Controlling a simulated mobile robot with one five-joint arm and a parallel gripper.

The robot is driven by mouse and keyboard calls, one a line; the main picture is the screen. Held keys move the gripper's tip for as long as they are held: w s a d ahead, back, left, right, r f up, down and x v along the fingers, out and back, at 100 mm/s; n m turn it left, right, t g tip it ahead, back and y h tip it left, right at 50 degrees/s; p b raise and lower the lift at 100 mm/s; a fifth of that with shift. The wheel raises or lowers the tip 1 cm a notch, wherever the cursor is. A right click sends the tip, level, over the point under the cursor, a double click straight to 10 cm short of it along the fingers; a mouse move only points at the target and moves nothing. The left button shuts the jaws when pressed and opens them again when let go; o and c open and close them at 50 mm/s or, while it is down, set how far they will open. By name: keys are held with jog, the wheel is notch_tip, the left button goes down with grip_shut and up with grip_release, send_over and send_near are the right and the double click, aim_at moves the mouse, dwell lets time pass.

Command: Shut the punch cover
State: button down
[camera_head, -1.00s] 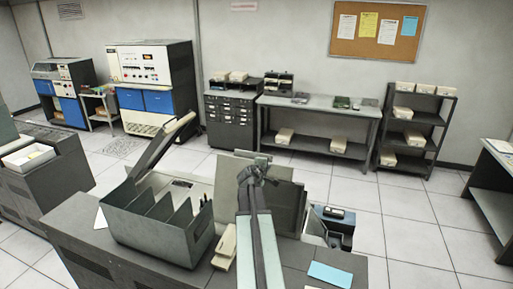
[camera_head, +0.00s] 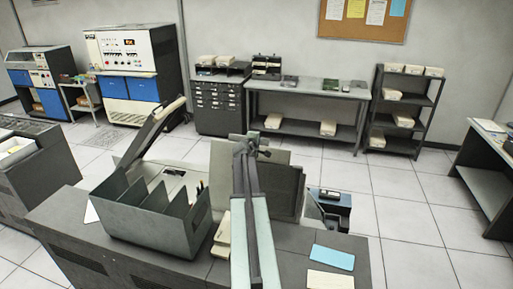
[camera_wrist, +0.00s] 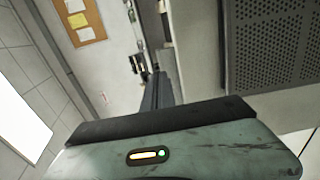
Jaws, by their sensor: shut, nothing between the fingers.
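A raised dark lid with a pale bar along its top edge, which looks like the punch cover (camera_head: 150,134), stands tilted open at the back left of the grey punch desk (camera_head: 160,255) in the head view. My gripper (camera_head: 255,142) is at the far end of my arm, right of the lid and clear of it, in front of an upright grey panel (camera_head: 278,185). Its fingers are small here but are together, with nothing seen between them. In the wrist view I cannot make out the cover for certain.
A grey divided card rack (camera_head: 150,215) stands on the desk, in front of the lid. A cream device (camera_head: 221,238) sits beside my arm. A blue card (camera_head: 332,257) and a cream card (camera_head: 330,280) lie at right. A perforated panel (camera_wrist: 275,40) fills the wrist view's upper right.

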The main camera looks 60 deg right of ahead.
aim_at(261, 146)
jog(key=b+x, duration=0.1)
jog(key=x, duration=0.4)
jog(key=shift+w+d+f, duration=0.1)
jog(key=shift+d+f, duration=0.05)
jog(key=shift+d, duration=0.1)
